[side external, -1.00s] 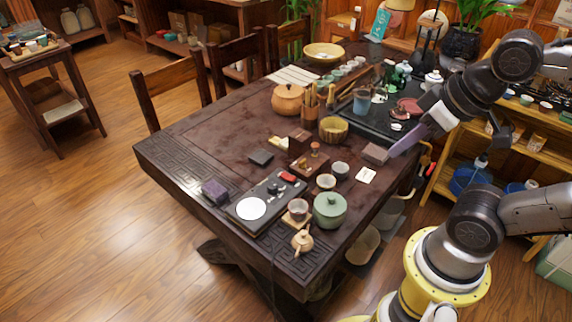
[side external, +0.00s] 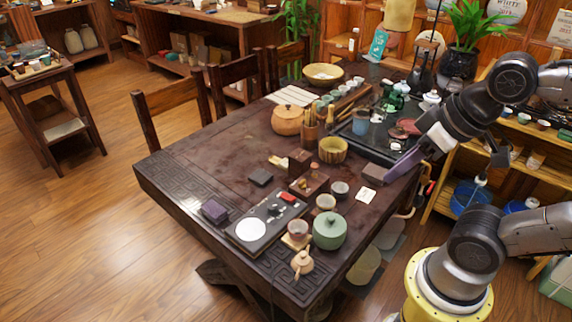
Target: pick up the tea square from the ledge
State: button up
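Several small dark blocks could be the tea square, and I cannot tell which is meant. A brownish-mauve block (side external: 373,174) lies at the right side of the table, beside the black tea tray. A flat dark square (side external: 260,177) lies mid-table. A purple block (side external: 214,211) sits near the table's front left edge. My gripper (side external: 391,178) points down and left, with its pale purple fingers just right of the brownish-mauve block. A small gap seems to show between them. The fingers are seen edge-on, so their opening is hidden.
The table (side external: 215,160) has clear room at its left. A green lidded pot (side external: 330,230), small cups and a black scale-like device (side external: 266,218) stand at the front. A white card (side external: 366,195) lies nearby.

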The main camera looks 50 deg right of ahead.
jog(key=o, duration=0.6)
jog(key=shift+o, duration=0.2)
